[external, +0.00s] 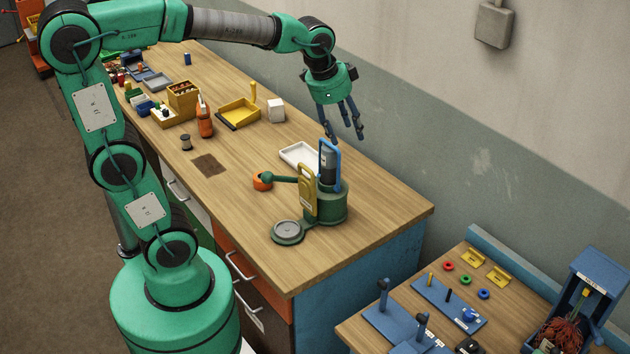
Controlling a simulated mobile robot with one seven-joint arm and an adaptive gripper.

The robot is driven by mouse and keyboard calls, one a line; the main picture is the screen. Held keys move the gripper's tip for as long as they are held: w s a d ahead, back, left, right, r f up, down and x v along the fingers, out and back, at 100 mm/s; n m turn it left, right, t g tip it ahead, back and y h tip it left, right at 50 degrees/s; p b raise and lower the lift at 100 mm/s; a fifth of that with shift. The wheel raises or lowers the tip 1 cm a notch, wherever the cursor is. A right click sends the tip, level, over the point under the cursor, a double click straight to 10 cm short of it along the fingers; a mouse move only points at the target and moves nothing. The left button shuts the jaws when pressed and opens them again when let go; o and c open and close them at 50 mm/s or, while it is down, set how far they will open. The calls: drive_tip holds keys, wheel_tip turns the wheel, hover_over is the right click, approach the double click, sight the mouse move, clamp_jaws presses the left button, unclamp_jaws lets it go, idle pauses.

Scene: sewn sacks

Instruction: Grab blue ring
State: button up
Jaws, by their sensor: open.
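A small blue ring (484,294) lies on the low wooden table at the lower right. It is at the near end of a row with a green ring (466,280) and a red ring (449,266). My gripper (345,138) is open, with its fingers pointing down. It hangs over the back right part of the large workbench, well away from the blue ring. Nothing shows between its fingers.
The large workbench (385,215) bears a green stand (333,205) with tall blue and yellow frames below my gripper. The low table holds a blue peg board (436,296), yellow brackets (473,256) and an open blue box (598,268). A wall runs behind.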

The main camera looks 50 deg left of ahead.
drive_tip(key=w+d+f+m+g+p, duration=0.1)
drive_tip(key=w+d+f+m+p, duration=0.1)
drive_tip(key=w+d+f+m, duration=0.55)
drive_tip(key=w+d+f+m+g+p, duration=0.1)
drive_tip(key=w+d+f+m, duration=0.1)
drive_tip(key=w+d, duration=0.9)
drive_tip(key=w+d+f+m+g+p, duration=0.1)
drive_tip(key=w+d+f+m, duration=0.2)
drive_tip(key=d+f, duration=0.7)
drive_tip(key=w+d+f+m+p, duration=0.2)
drive_tip(key=w+d+f+m, duration=0.2)
drive_tip(key=d+f, duration=0.6)
wheel_tip(320, 180, down, 3)
drive_tip(key=shift+w+f+m+g+y, duration=0.2)
drive_tip(key=shift+w+m+g+y, duration=0.15)
drive_tip(key=shift+m, duration=0.7)
drive_tip(key=shift+s+f, duration=0.1)
drive_tip(key=shift+s, duration=0.05)
drive_tip(key=shift+f, duration=4.2)
